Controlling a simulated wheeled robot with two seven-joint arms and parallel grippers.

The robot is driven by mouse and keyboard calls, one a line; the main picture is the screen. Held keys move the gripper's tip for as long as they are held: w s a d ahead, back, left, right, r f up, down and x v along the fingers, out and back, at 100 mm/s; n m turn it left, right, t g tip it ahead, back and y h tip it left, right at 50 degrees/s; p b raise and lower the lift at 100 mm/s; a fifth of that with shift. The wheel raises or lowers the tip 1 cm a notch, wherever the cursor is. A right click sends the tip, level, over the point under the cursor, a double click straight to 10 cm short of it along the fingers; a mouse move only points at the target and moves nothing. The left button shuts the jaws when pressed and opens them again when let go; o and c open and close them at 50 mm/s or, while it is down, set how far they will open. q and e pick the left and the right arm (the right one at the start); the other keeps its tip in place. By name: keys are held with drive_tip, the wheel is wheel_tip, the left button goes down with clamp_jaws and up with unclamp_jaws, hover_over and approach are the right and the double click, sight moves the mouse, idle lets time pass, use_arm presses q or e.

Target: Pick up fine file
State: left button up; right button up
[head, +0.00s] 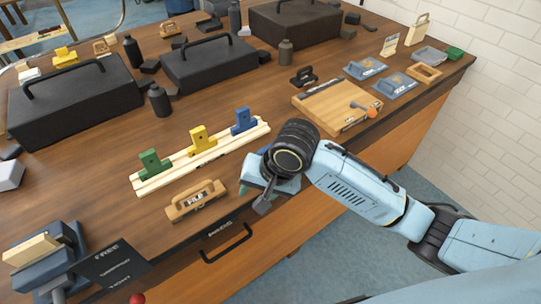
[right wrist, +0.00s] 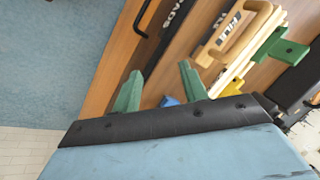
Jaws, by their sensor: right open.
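A light wooden block with a handle and a dark label reading FILE (head: 196,201) lies near the front edge of the workbench. Any smaller word on its label is too small to read. It also shows at the top of the right wrist view (right wrist: 234,33). My right gripper (head: 252,197) is to the right of the block, near the bench's front edge, and apart from it. In the right wrist view, its two green fingers (right wrist: 160,88) are spread with nothing between them. My left gripper is not in view.
Behind the block, pale wooden strips (head: 176,174) carry green, yellow and blue clamps. A vise (head: 45,260) stands at the left front. A drawer handle (head: 228,245) projects below the edge. A wooden board (head: 325,105) and black toolboxes (head: 210,63) stand farther back.

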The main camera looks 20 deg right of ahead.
drive_tip(key=w+d+r+m+h, duration=0.3)
drive_tip(key=w+d+r+m, duration=0.5)
drive_tip(key=w+m, duration=0.25)
drive_tip(key=shift+n+g, duration=0.3)
drive_tip(key=shift+n, duration=0.15)
drive_tip(key=w+f, duration=0.1)
drive_tip(key=f, duration=0.3)
drive_tip(key=w+f, duration=0.1)
drive_tip(key=f, duration=0.3)
drive_tip(key=w+f+b, duration=0.1)
drive_tip(key=f, duration=0.3)
drive_tip(key=shift+w+a+f, duration=0.15)
drive_tip(key=shift+a+f, duration=0.1)
drive_tip(key=shift+a, duration=0.1)
drive_tip(key=c, duration=0.7)
wheel_tip(320, 180, up, 10)
drive_tip(key=shift+r, duration=0.1)
drive_tip(key=shift+c, duration=1)
